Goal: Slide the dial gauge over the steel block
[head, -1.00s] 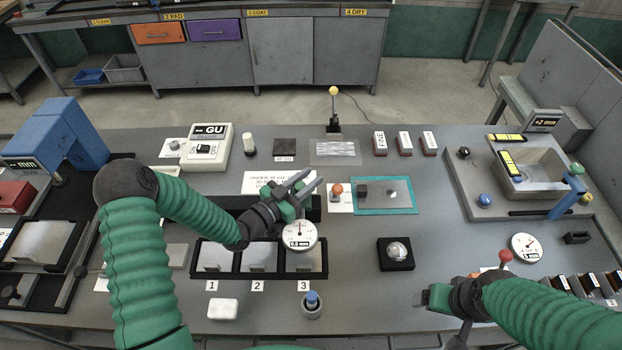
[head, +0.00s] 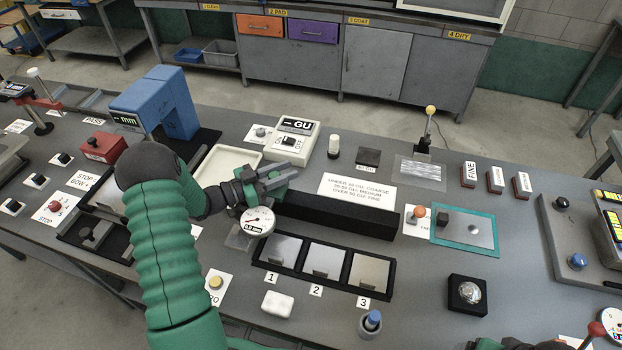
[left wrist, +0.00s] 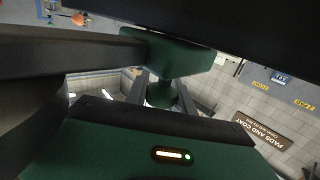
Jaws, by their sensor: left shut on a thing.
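My left gripper (head: 282,178) is shut on the dial gauge (head: 258,221), whose round white face hangs just below the fingers. A small grey metal block (head: 238,240), which looks like the steel block, lies on the bench just left of the three-plate tray. The gauge face partly covers it in the head view. I cannot tell whether gauge and block touch. In the left wrist view, a dark green piece (left wrist: 165,60) shows at the fingers; the gauge face is hidden there. My right gripper (head: 488,343) shows only in part at the bottom edge.
A long black bar (head: 335,219) lies right of the gauge, behind the black tray (head: 394,275) with numbered plates. A blue gauge stand (head: 155,105) and a pale tray (head: 225,166) stand to the left. Another dial (head: 613,322) is at the right edge.

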